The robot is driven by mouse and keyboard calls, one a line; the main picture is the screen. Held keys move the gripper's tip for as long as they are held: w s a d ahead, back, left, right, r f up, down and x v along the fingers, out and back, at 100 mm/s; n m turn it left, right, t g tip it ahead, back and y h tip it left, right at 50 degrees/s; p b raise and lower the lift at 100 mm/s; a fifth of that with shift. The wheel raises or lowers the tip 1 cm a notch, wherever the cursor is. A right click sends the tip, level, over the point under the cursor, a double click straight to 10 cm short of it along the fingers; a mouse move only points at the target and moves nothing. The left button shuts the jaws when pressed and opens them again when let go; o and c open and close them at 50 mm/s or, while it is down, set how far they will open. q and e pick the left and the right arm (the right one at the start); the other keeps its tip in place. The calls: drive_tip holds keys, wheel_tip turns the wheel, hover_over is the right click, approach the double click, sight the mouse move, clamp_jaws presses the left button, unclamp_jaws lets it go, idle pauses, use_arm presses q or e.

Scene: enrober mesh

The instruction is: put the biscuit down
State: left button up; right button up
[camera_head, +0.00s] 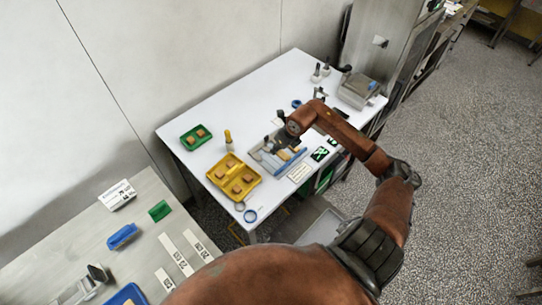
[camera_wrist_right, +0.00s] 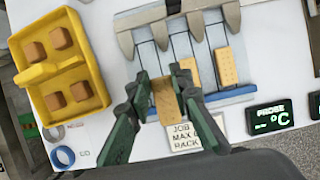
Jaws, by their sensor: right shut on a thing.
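My right gripper (camera_wrist_right: 163,85) is shut on a tan, oblong biscuit (camera_wrist_right: 165,98). It holds the biscuit over the near part of the enrober's slatted grey-and-blue bed (camera_wrist_right: 240,91); I cannot tell whether the biscuit touches it. Grey toothed pieces (camera_wrist_right: 195,22) cross the far side of the bed. In the head view my right gripper (camera_head: 287,143) is over the enrober (camera_head: 262,158), and the arm hides part of it. My left gripper is not in view.
A yellow tray (camera_wrist_right: 97,73) with several brown cubes stands left of the bed. A label card (camera_wrist_right: 186,137) lies in front, beside a probe display (camera_wrist_right: 270,118). A green tray (camera_head: 186,144) and grey scale-like box (camera_head: 358,90) stand farther off. Blue ring (camera_wrist_right: 63,155) lies near the edge.

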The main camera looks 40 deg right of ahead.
sight(269, 159)
drive_tip(key=f, duration=0.1)
drive_tip(key=w+a, duration=0.1)
drive_tip(key=f, duration=0.1)
drive_tip(key=shift+w+a+f, duration=0.25)
drive_tip(key=shift+a+f, duration=0.05)
drive_tip(key=shift+w+a+f, duration=0.1)
drive_tip(key=shift+f, duration=0.1)
drive_tip(key=shift+w+a+f, duration=0.1)
drive_tip(key=shift+a+f, duration=0.1)
drive_tip(key=shift+f, duration=0.15)
wheel_tip(269, 159, down, 2)
drive_tip(key=shift+f+p, duration=0.1)
drive_tip(key=shift+p, duration=0.5)
drive_tip(key=shift+d+f, duration=0.1)
drive_tip(key=shift+f, duration=0.1)
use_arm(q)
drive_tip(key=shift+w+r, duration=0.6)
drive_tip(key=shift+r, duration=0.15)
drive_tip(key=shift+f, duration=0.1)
use_arm(e)
drive_tip(key=shift+f, duration=0.1)
drive_tip(key=o, duration=0.9)
drive_tip(key=shift+c, duration=0.2)
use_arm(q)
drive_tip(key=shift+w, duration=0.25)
